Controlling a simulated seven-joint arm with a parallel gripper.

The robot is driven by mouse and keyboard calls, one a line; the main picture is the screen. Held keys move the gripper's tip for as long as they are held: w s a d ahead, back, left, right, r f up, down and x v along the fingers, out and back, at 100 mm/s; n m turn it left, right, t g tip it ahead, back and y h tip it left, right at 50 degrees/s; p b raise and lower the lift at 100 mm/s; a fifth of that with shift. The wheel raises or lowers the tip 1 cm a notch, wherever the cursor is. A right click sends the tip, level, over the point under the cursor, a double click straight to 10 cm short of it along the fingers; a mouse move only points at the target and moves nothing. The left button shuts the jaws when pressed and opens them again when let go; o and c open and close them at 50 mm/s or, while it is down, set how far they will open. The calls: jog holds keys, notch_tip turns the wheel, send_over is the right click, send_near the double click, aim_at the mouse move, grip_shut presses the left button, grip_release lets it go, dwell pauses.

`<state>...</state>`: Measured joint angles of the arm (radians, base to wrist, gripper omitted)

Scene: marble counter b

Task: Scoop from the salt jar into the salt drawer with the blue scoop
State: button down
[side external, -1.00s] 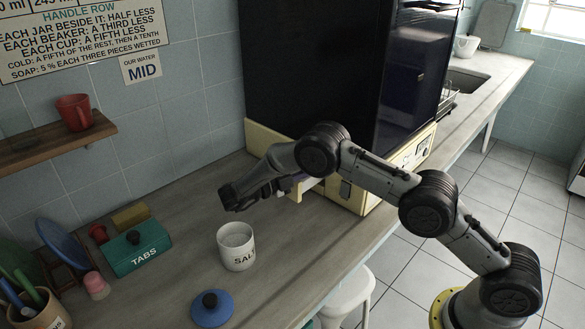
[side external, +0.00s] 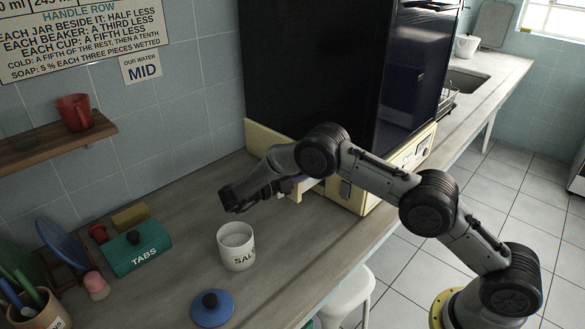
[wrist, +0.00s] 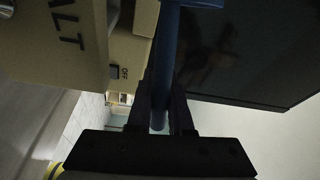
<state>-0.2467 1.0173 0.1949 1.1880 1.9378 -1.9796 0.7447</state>
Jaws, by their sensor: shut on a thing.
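My gripper (wrist: 160,112) is shut on the handle of the blue scoop (wrist: 164,55) in the wrist view. The scoop's blue head shows only in part at the top edge, so I cannot tell what it holds. A cream drawer front lettered "ALT" (wrist: 88,70) is close beside it on the left. In the side view my gripper (side external: 272,190) is just left of the pulled-out salt drawer (side external: 308,184), low on the machine; the scoop is mostly hidden there. The white salt jar (side external: 238,258) stands upright and open on the counter, with pale contents.
A blue lid (side external: 212,309) lies in front of the jar. A green TABS box (side external: 137,253), a pink-topped item (side external: 96,285) and a pot of utensils (side external: 45,315) stand at left. The tall black-and-cream machine (side external: 310,75) rises behind my arm. Counter between jar and machine is clear.

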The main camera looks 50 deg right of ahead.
jog(key=shift+s+r+m, duration=0.1)
jog(key=shift+r+m, duration=0.05)
jog(key=shift+m, duration=0.55)
dwell(1.0)
jog(key=shift+f+m, duration=0.6)
jog(key=shift+m, duration=0.4)
dwell(1.0)
jog(key=shift+r+m+g+p, duration=0.2)
jog(key=shift+m+g+p, duration=0.2)
jog(key=shift+m, duration=0.7)
dwell(1.3)
jog(key=n, duration=0.5)
jog(key=shift+r+t, duration=0.3)
jog(key=shift+t, duration=0.1)
